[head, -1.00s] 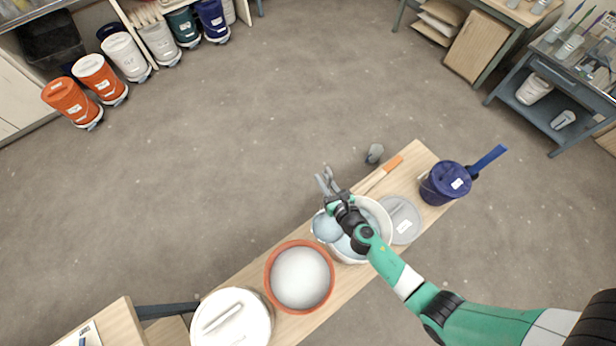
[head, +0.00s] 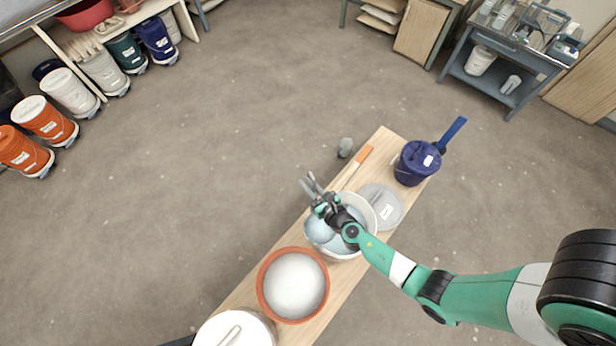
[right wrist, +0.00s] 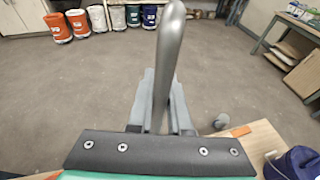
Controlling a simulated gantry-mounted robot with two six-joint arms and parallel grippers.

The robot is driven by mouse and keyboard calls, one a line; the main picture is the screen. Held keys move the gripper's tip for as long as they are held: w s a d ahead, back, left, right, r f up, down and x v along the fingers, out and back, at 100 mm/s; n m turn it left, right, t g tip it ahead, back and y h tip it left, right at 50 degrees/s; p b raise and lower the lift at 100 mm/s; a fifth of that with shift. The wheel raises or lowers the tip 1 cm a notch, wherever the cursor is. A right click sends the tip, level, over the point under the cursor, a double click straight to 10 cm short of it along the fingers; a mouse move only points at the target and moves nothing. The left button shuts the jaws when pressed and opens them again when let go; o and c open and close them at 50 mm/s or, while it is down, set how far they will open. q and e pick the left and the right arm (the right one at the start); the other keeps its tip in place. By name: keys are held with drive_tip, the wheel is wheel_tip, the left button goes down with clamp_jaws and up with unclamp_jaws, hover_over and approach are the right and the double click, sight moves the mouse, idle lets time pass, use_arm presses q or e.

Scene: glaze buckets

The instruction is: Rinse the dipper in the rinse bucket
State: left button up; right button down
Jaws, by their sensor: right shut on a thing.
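The rinse bucket (head: 373,216) is white with pale blue water and stands on the wooden bench in the head view. My right gripper (head: 313,187) is at its far left rim, with my forearm crossing over the bucket. It is shut on the grey metal handle of the dipper, which rises large in the right wrist view (right wrist: 171,50). The dipper's round, pale blue-grey bowl (head: 319,229) shows beside the gripper, overlapping the bucket's left rim. I cannot tell whether the bowl touches the water. My left gripper is not in view.
A terracotta bowl of white liquid (head: 265,302) and a white lidded bucket (head: 235,330) stand nearer on the bench.

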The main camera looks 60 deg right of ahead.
drive_tip(key=s+d+f+m+t+y+b, duration=0.1)
drive_tip(key=s+d+m+b, duration=0.1)
drive_tip(key=d, duration=0.3)
drive_tip(key=shift+s+d+f+m+b, duration=0.3)
drive_tip(key=shift+s+f+m+b, duration=0.1)
drive_tip(key=shift+b, duration=0.3)
idle(0.4)
